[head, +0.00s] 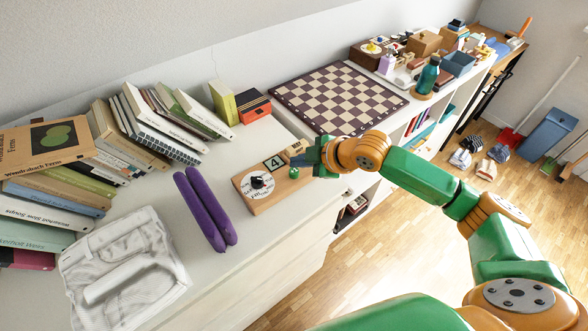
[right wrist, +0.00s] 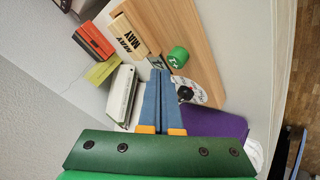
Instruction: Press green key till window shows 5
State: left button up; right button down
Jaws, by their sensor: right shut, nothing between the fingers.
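A wooden board (head: 270,203) lies on the white cabinet top. It carries a white dial with a black knob (head: 258,182), a dark window (head: 274,162) showing 4, and a small green key (head: 294,172). My right gripper (head: 322,158) is shut and empty at the board's right end, close to the key. In the right wrist view its blue fingers (right wrist: 161,76) are together, and their tips appear beside the green key (right wrist: 178,57); contact cannot be told. The window (right wrist: 155,62) is partly hidden there by the fingertips. My left gripper is not in view.
A chessboard (head: 338,97) lies behind. The cabinet's front edge is close to the board.

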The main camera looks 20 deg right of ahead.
aim_at(299, 172)
jog(key=shift+f, duration=0.1)
dwell(0.7)
jog(key=shift+f, duration=0.3)
jog(key=shift+f+b, duration=0.4)
jog(key=shift+f, duration=0.45)
dwell(0.8)
jog(key=shift+r+p, duration=1.25)
jog(key=shift+p, duration=0.15)
notch_tip(299, 172, up, 5)
jog(key=p, duration=0.5)
jog(key=shift+r+p, duration=0.15)
jog(key=shift+p, duration=0.25)
